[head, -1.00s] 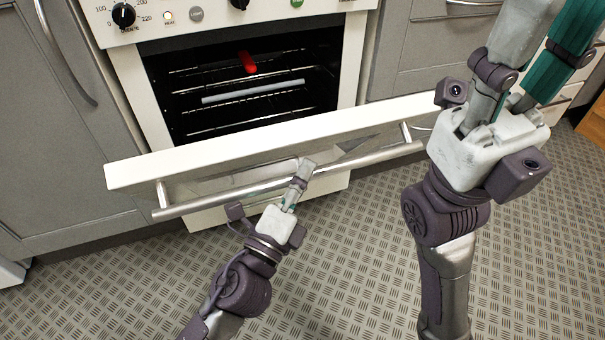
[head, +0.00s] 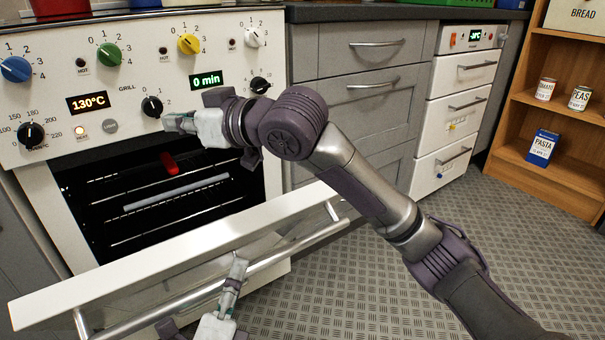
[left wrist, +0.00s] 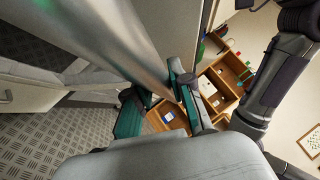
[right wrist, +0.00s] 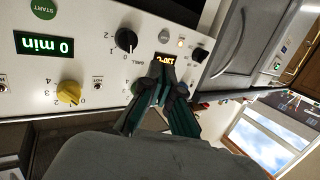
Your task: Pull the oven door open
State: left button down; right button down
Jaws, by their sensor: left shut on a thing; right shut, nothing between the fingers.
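The white oven door (head: 180,250) is partly open, hinged low and tilted out, with the dark oven interior (head: 150,195) showing above it. Its silver bar handle (head: 290,248) runs along the outer face. My left gripper (head: 238,266) is shut on the handle; in the left wrist view the bar (left wrist: 135,45) runs between its fingers (left wrist: 165,98). My right gripper (head: 178,123) is shut and empty, in front of the control panel (head: 130,75) beside a black knob. The right wrist view shows its closed fingertips (right wrist: 164,78) near the panel's display; whether they touch it is unclear.
Inside the oven are wire racks and a red object (head: 168,162). Grey drawers (head: 365,85) and a white drawer unit (head: 455,110) stand to the right. A wooden shelf (head: 560,110) holds tins and a pasta box (head: 541,148). Patterned floor (head: 420,300) is clear at right.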

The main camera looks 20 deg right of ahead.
jog(key=s+d+m+g+h, duration=0.2)
jog(key=d+m+g+h, duration=0.7)
jog(key=d, duration=1.1)
pick_arm(q)
jog(key=shift+r, duration=0.1)
pick_arm(e)
jog(key=f+n, duration=0.1)
jog(key=f, duration=0.3)
jog(key=w+f+n+t+h, duration=0.1)
jog(key=f, duration=0.2)
jog(key=f+n+t, duration=0.1)
jog(key=f, duration=0.3)
jog(key=shift+w+f+h, duration=0.2)
jog(key=shift+f+h, duration=0.1)
jog(key=shift+s+f, duration=0.35)
jog(key=shift+s, duration=0.15)
